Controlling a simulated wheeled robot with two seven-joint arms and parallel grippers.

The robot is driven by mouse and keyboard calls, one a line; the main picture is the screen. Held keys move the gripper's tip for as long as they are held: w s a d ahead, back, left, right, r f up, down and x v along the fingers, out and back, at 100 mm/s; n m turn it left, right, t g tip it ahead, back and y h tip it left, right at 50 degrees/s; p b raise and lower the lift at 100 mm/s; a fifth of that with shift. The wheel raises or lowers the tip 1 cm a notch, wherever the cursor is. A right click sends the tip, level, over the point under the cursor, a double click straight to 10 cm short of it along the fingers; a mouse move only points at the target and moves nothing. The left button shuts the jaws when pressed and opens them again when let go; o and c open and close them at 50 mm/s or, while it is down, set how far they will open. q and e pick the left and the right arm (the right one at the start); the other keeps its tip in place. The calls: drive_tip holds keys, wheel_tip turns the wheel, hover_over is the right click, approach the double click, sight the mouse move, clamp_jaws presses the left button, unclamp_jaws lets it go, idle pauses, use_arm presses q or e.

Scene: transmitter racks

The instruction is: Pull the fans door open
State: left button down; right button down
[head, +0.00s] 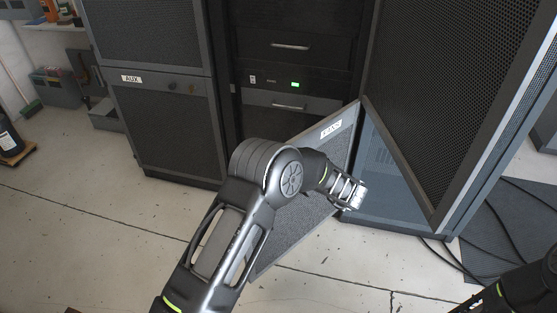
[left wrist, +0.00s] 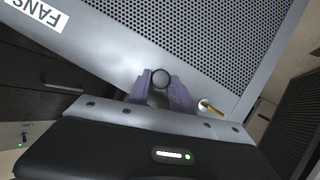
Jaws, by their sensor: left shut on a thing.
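The fans door (head: 290,232) is a grey mesh panel with a white FANS label (head: 331,129). In the head view it stands swung out at an angle from the rack, partly hidden behind my left arm. In the left wrist view the door (left wrist: 215,35) fills the upper part, label at top left. My right gripper is out of view; only part of my right arm shows.
A tall mesh door (head: 455,110) stands open at the right. The AUX cabinet (head: 165,125) is at the left, beside dark drawers (head: 290,65). Black cables (head: 510,210) lie on the right floor. Pale floor (head: 90,245) at lower left is clear.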

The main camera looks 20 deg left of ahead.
use_arm(q)
drive_tip(key=s+d+n+g+y, duration=0.1)
drive_tip(key=d+n+g, duration=0.1)
drive_tip(key=d, duration=0.4)
drive_tip(key=shift+s, duration=0.3)
drive_tip(key=c, duration=1.1)
unclamp_jaws()
drive_tip(key=shift+d, duration=0.1)
drive_tip(key=shift+c, duration=0.2)
drive_tip(key=v, duration=0.7)
drive_tip(key=shift+s+d+r+p, duration=0.2)
drive_tip(key=shift+d+p, duration=0.1)
drive_tip(key=shift+p, duration=0.05)
